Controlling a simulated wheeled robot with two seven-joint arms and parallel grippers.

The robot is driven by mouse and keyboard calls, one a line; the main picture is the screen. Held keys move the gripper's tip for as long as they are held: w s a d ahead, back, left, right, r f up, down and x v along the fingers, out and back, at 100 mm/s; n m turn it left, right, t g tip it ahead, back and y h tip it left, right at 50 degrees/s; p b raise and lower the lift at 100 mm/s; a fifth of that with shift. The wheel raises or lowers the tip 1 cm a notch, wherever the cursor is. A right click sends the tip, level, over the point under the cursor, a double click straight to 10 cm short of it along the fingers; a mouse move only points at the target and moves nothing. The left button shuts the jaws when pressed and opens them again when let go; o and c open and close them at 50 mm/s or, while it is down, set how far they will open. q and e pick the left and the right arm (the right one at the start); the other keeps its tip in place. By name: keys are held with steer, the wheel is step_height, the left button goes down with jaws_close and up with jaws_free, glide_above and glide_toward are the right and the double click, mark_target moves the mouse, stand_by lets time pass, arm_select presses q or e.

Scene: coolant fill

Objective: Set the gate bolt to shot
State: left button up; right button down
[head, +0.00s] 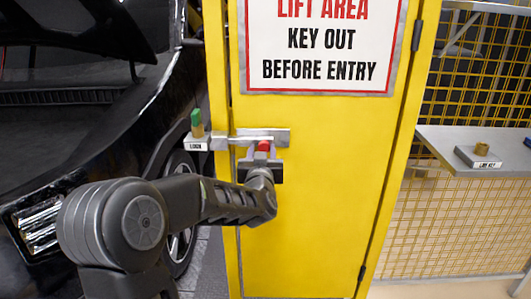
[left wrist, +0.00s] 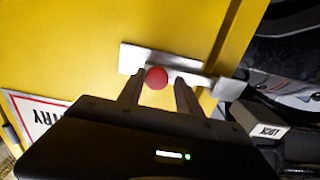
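The gate bolt (head: 279,134) is a grey metal plate and bar across the left edge of a yellow gate panel (head: 310,190). Its red knob (head: 264,146) is round and also shows in the left wrist view (left wrist: 156,77). The bar runs left from the plate toward the gate post; how far it enters the keeper (left wrist: 228,88) is hard to tell. My left gripper (head: 262,157) is at the knob. In the left wrist view its two fingers (left wrist: 158,86) stand either side of the knob, with a slim gap showing. My right gripper is not in view.
A block labelled like "LOCK" (head: 196,144) with a green-topped piece (head: 197,119) sits left of the bolt. A black car (head: 80,130) stands at left. A grey shelf (head: 440,143) with a labelled key block (head: 480,160) is at right before yellow mesh.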

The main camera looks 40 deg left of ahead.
arm_select(q)
steer(key=shift+o, duration=1.3)
steer(key=v, duration=0.8)
steer(key=shift+w, duration=0.1)
